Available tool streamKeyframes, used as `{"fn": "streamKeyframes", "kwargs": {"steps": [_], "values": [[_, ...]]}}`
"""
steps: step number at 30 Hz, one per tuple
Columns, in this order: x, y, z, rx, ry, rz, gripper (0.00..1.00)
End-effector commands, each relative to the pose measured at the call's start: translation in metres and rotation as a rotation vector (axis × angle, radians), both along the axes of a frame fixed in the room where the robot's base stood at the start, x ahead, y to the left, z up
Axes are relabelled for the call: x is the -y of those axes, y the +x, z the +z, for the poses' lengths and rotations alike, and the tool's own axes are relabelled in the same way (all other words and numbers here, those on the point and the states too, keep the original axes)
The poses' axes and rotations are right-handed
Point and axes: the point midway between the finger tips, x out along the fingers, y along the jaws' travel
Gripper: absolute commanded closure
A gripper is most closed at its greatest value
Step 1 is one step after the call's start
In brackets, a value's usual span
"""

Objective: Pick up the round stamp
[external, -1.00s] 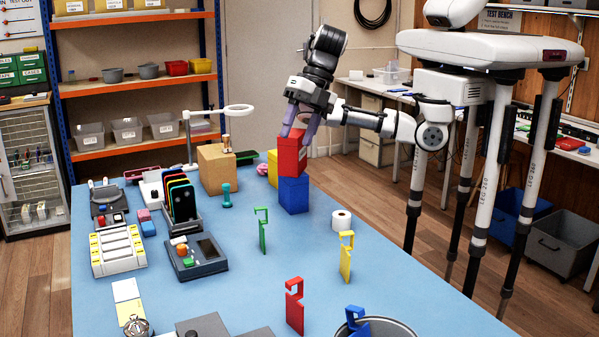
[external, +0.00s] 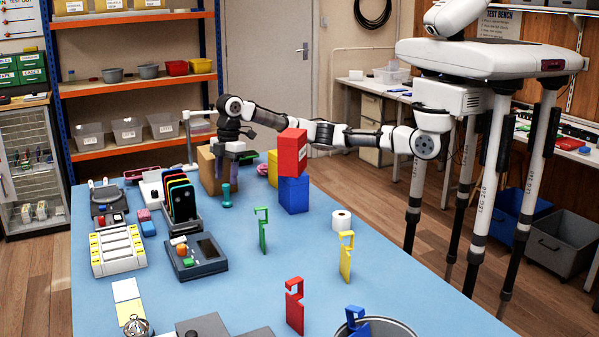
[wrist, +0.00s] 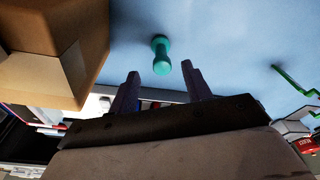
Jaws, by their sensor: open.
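A teal, narrow-waisted piece with round ends, which looks like the round stamp (external: 226,196), stands upright on the blue table beside the cardboard box. In the wrist view the teal stamp (wrist: 161,54) shows between and just beyond my two fingertips. My gripper (external: 226,172) is open, pointing down in front of the box and above the stamp; it also shows in the wrist view (wrist: 160,68). Nothing is between the fingers that I can see held. The small wooden-handled item seen earlier on the box top is hidden behind my gripper and wrist now.
The cardboard box (external: 207,172) stands close to the stamp; it fills the left of the wrist view (wrist: 60,75). A phone rack (external: 183,201) is to the left. Table in front of the stamp is clear.

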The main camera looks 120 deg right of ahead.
Motion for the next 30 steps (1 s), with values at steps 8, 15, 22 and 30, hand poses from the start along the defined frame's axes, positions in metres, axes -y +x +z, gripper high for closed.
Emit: {"fn": "streamKeyframes", "kwargs": {"steps": [8, 15, 22, 30], "values": [[-0.003, 0.002, -0.021, -0.002, -0.001, 0.002, 0.51], [-0.007, 0.007, -0.055, -0.001, -0.001, 0.002, 0.51], [-0.007, 0.008, -0.061, 0.001, 0.000, 0.002, 0.51], [-0.007, 0.008, -0.061, 0.001, -0.001, 0.002, 0.78]]}}
